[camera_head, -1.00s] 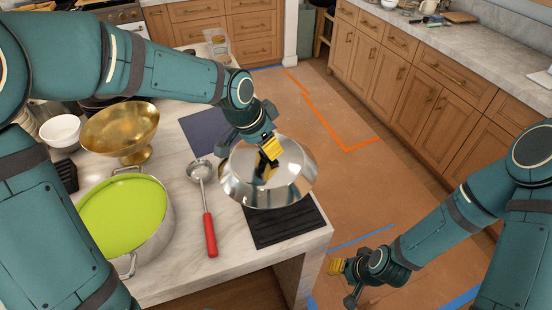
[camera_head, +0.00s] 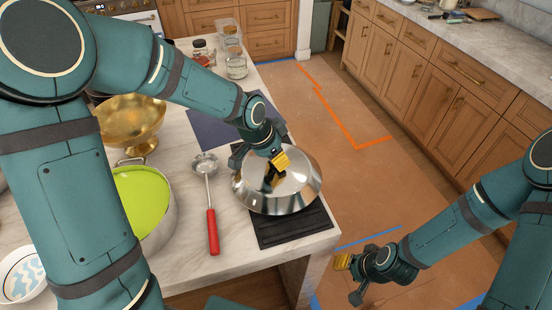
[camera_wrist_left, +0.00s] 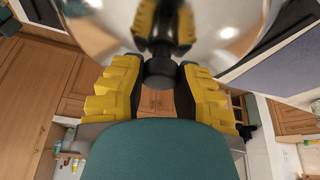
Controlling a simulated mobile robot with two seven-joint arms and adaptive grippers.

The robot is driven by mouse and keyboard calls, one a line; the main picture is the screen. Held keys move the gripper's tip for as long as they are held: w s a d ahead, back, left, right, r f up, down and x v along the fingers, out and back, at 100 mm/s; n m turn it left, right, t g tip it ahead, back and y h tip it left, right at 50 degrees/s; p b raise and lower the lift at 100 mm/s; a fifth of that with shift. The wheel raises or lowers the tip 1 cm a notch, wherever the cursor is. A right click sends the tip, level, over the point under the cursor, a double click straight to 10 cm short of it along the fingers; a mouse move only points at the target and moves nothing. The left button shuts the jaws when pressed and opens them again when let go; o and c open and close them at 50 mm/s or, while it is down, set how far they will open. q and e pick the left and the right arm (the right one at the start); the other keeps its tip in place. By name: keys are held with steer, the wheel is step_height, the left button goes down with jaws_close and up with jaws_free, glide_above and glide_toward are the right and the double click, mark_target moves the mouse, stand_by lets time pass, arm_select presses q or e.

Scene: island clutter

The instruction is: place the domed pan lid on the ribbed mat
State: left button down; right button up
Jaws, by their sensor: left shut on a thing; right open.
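The domed pan lid (camera_head: 300,188) is shiny steel and sits over the black ribbed mat (camera_head: 290,232) at the island's right end. Its rim covers the back part of the mat; I cannot tell whether it touches. My left gripper (camera_head: 275,172) is shut on the lid's dark knob from above. In the left wrist view the yellow fingers (camera_wrist_left: 160,95) stand either side of the knob (camera_wrist_left: 160,71), under the mirror-like lid (camera_wrist_left: 225,25). My right gripper (camera_head: 350,278) is open and empty, off the island over the floor.
A ladle (camera_head: 211,215) with a red handle lies left of the mat. A pot (camera_head: 160,222) with green contents, a gold bowl (camera_head: 130,122) and a patterned bowl (camera_head: 22,275) stand farther left. A dark blue mat (camera_head: 215,130) lies behind. Glass jars (camera_head: 236,65) stand at the back.

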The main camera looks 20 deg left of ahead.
arm_select(q)
steer(key=shift+f, duration=0.4)
steer(key=shift+r, duration=0.1)
steer(key=c, duration=0.8)
jaws_free()
steer(key=shift+r, duration=0.25)
steer(key=p+v, duration=0.1)
steer(key=v, duration=1)
steer(key=shift+s+r+p, duration=0.15)
steer(key=shift+r+p, duration=0.05)
steer(key=shift+p, duration=0.15)
steer(key=shift+a, duration=0.1)
